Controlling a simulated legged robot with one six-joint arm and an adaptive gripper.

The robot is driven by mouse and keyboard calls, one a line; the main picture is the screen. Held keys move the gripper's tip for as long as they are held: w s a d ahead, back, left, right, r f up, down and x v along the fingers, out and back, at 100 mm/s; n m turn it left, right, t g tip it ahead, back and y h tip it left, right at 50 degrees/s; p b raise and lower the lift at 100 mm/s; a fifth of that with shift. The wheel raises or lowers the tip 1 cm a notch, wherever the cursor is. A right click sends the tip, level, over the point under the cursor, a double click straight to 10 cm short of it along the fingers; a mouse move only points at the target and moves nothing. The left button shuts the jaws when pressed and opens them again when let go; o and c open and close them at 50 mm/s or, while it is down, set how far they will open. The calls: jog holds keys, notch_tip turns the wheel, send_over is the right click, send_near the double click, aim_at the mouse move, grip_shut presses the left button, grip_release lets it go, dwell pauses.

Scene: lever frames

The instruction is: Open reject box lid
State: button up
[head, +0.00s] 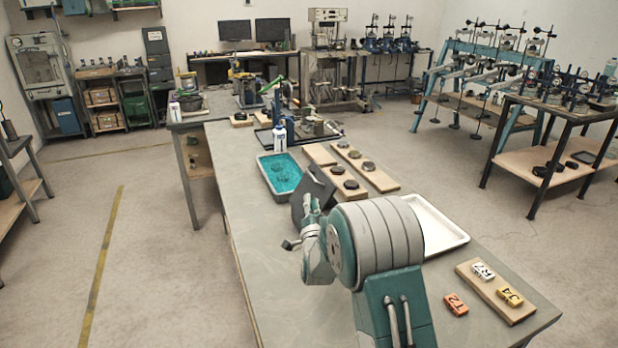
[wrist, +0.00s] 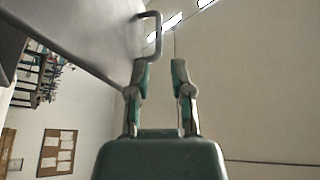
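In the wrist view a smooth grey panel (wrist: 85,30), likely the reject box lid, fills the upper left and stands tilted. A thin looped grey handle (wrist: 159,35) sticks out from its edge. My gripper (wrist: 161,66) is open, its two green-and-grey fingers apart. The handle shows just beyond the fingertips, close to the left one; I cannot tell whether they touch. In the head view a dark grey tilted plate (head: 315,188) stands on the bench beside my arm, apparently the same lid. My arm hides the gripper and most of the box there.
The long grey bench (head: 235,190) holds a teal-filled tray (head: 262,184), wooden boards with dark discs (head: 375,178), a white tray (head: 462,237) and numbered blocks on a board (head: 518,314). A white bottle (head: 280,139) stands behind the teal tray. The floor left of the bench is clear.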

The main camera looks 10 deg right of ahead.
aim_at(310, 174)
jog(key=x, duration=0.9)
jog(key=shift+d, duration=0.3)
jog(key=shift+w+r, duration=0.15)
jog(key=shift+w, duration=0.25)
grip_shut()
